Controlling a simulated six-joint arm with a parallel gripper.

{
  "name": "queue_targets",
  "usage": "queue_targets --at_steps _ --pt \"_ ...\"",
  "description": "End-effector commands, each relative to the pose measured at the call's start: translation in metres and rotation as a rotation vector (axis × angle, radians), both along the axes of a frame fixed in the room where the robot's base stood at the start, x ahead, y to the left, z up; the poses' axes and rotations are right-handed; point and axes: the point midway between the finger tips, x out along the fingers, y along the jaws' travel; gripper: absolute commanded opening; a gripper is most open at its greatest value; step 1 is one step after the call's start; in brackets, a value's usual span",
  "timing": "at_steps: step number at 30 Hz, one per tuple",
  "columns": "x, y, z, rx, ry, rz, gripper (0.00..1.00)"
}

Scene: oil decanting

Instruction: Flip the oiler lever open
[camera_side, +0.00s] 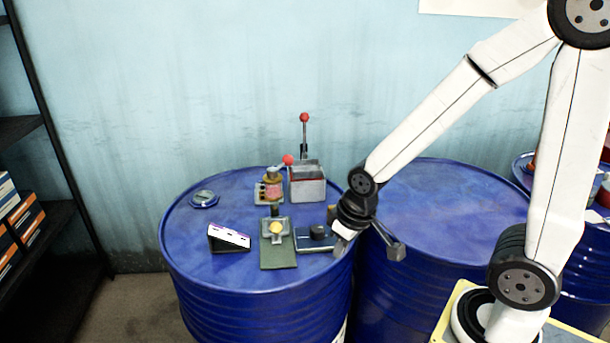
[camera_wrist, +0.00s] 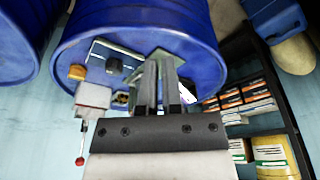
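A small oiler (camera_side: 273,188) with a reddish body stands on the blue drum in the side view. A red ball (camera_side: 288,160) shows at its upper right; I cannot tell whether it belongs to the oiler or the grey box beside it. That open grey box (camera_side: 308,186) has an upright dark lever with a red knob (camera_side: 304,117). The box (camera_wrist: 93,97) and a red knob (camera_wrist: 80,161) also show in the wrist view. My gripper (camera_side: 342,243) is over the drum's right edge, apart from oiler and box. In the wrist view its fingers (camera_wrist: 159,80) are close together, with nothing seen held.
On the drum top (camera_side: 210,266) are a blue plate with a black knob (camera_side: 317,232), a green mat (camera_side: 279,258) with a fixture, a tilted white-faced panel (camera_side: 229,236) and a round dish (camera_side: 204,197). The right drum's top (camera_side: 450,205) is clear.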

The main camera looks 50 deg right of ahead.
Motion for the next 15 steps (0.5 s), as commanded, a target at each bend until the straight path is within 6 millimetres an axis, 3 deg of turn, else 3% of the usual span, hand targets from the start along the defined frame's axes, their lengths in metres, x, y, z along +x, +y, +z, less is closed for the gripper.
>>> queue_targets --at_steps 8,15 --pt "0.04 -0.009 0.015 0.0 -0.012 -0.022 0.0" --pt "0.091 -0.024 0.036 -0.001 -0.029 -0.049 0.0"
